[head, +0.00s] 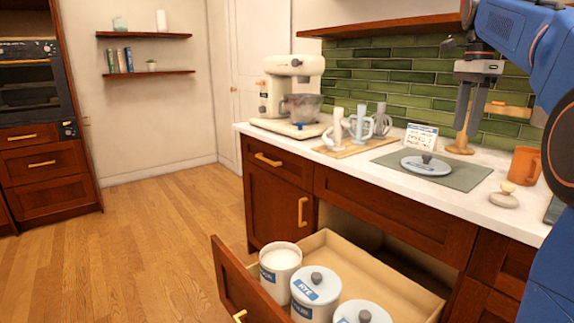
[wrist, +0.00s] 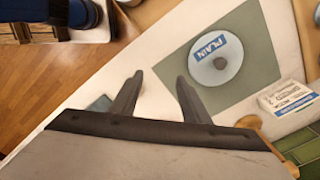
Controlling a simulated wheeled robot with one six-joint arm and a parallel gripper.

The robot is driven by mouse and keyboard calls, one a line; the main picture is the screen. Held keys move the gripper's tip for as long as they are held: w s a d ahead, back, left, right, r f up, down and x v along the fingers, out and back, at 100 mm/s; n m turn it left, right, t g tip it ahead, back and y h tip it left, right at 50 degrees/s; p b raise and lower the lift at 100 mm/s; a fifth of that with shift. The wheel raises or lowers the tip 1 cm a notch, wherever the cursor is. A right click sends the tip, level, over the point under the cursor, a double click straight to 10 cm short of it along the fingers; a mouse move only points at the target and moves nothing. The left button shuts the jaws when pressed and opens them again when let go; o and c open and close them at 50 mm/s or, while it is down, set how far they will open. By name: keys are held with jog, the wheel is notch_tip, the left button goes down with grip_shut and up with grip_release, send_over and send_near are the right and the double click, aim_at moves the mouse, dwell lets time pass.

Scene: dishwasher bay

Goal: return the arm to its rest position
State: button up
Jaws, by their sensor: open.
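My gripper (head: 469,128) hangs fingers-down from my blue arm above the right part of the white counter (head: 395,178). In the wrist view my gripper (wrist: 156,88) shows its two dark fingers spread apart with nothing between them. A round white lid (head: 426,165) with a dark knob lies on a grey-green mat (head: 463,178), apart from the fingers. In the wrist view the lid (wrist: 216,58) carries a blue label reading PLAIN.
Below, an open drawer (head: 325,247) juts out with an unlidded canister (head: 281,275) and two lidded ones. The floor at left is clear.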

jog(key=s+a+f+n+t, duration=0.3)
jog(key=s+a+f+n, duration=0.8)
jog(key=s+f, duration=0.4)
jog(key=s+a+f+n+t, duration=0.1)
jog(key=s+a+f+n, duration=0.1)
jog(key=s+f+n, duration=0.2)
jog(key=s+a+f+n, duration=0.2)
jog(key=s+f+n, duration=0.2)
jog(key=s+f, duration=0.6)
notch_tip(320, 180, down, 5)
jog(key=shift+s+a+f+t, duration=0.2)
jog(key=shift+s+a+t, duration=0.2)
